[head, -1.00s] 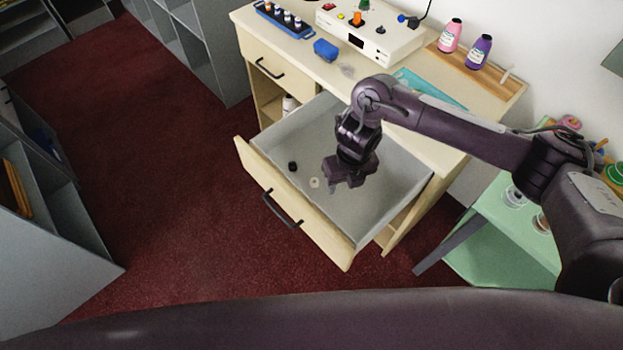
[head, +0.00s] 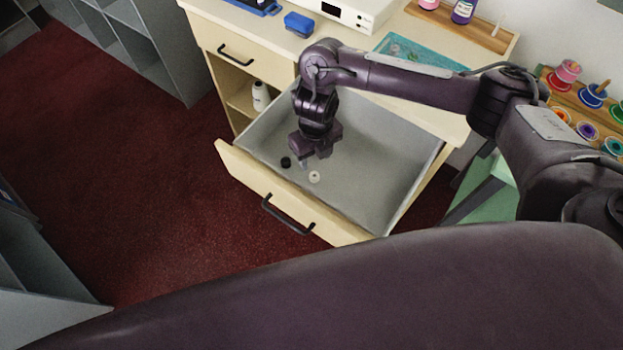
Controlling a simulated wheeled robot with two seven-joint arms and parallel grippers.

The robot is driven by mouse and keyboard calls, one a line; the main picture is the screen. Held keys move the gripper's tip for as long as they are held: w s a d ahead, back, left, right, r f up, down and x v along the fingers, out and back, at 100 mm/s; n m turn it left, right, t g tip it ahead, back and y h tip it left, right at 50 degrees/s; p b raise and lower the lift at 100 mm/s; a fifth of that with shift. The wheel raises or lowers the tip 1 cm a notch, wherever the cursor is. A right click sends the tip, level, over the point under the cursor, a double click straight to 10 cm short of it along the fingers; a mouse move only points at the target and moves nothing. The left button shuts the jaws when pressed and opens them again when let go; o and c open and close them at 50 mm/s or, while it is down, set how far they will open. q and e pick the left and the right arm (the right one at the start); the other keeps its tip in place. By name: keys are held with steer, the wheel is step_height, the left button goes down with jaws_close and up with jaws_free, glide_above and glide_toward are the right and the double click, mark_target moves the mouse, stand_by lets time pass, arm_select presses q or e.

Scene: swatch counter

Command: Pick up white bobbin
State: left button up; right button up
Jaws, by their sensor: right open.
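The white bobbin (head: 315,177) lies on the grey floor of the open drawer (head: 375,170), near its front left part. A black bobbin (head: 286,162) lies to its left in the same drawer. My right gripper (head: 304,163) hangs over the drawer, pointing down, just above and left of the white bobbin. It is open and holds nothing. Whether its fingertips touch the drawer floor I cannot tell. My left gripper is not in view.
The drawer's wooden front (head: 265,190) with a black handle (head: 287,215) faces the red floor. Coloured spools stand on a rack (head: 550,82) at right.

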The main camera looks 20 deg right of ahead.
mark_target(316, 174)
steer(key=shift+a+f+b, duration=0.1)
steer(key=shift+f+b, duration=0.2)
steer(key=shift+f, duration=0.55)
steer(key=shift+w+f+b, duration=0.15)
steer(key=shift+f+b, duration=0.35)
steer(key=shift+f, duration=0.15)
steer(key=f+b, duration=0.2)
steer(key=f, duration=0.4)
steer(key=shift+d, duration=0.2)
steer(key=shift+w+f, duration=0.1)
steer(key=shift+f, duration=0.5)
steer(key=c, duration=1)
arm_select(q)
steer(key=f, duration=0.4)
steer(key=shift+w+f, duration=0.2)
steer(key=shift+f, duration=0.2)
arm_select(e)
steer(key=shift+c, duration=0.3)
steer(key=shift+r, duration=0.1)
